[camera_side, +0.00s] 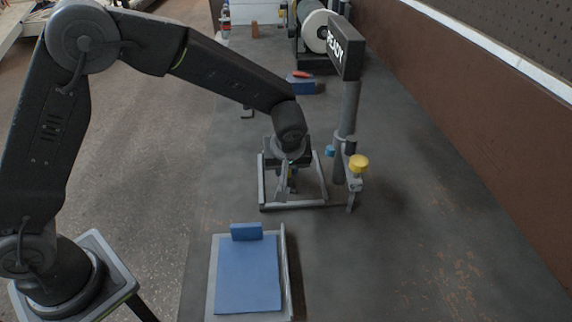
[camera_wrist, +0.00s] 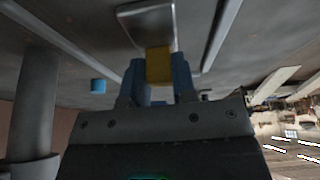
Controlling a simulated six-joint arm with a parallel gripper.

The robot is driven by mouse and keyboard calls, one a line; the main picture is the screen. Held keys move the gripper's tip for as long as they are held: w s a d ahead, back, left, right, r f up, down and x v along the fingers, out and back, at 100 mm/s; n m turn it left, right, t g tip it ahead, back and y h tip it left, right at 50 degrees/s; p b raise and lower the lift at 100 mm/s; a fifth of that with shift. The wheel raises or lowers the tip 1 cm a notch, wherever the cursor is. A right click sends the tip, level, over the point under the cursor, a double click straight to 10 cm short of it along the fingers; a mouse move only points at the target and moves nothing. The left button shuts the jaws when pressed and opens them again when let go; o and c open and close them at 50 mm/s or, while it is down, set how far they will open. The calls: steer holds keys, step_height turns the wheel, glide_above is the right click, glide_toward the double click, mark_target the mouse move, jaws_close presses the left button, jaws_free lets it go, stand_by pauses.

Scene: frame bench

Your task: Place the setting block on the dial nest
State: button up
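A small yellow block (camera_wrist: 159,65), which I take to be the setting block, sits between the blue fingertips of my gripper (camera_wrist: 159,80) in the wrist view. Both fingers touch its sides. In the side view my gripper (camera_side: 289,180) points down inside a grey rectangular frame (camera_side: 290,206), and only a speck of yellow (camera_side: 292,172) shows there. A pale metal plate (camera_wrist: 146,14), probably the dial nest, lies beyond the block in the wrist view. The block overlaps its near edge in that picture; I cannot tell whether they touch.
A post (camera_side: 346,120) with a READY sign (camera_side: 346,47), a yellow knob (camera_side: 358,163) and a blue knob (camera_side: 330,151) stands right of the frame. A tray (camera_side: 211,290) with a blue pad and upright blue block (camera_side: 246,232) lies in front. Bench right of it is clear.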

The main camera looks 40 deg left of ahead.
steer(key=o, duration=0.5)
steer(key=v, duration=1.2)
steer(key=s+a+r+m+h, duration=0.2)
steer(key=s+a+r+m, duration=0.45)
steer(key=s, duration=0.55)
steer(key=s+a, duration=0.1)
steer(key=s, duration=0.2)
steer(key=s+a+m+t, duration=0.1)
steer(key=s+a, duration=0.1)
steer(key=s, duration=0.2)
steer(key=s+a+m+t+h, duration=0.1)
steer(key=s, duration=0.3)
steer(key=shift+a+f+m, duration=0.25)
steer(key=shift+f, duration=0.15)
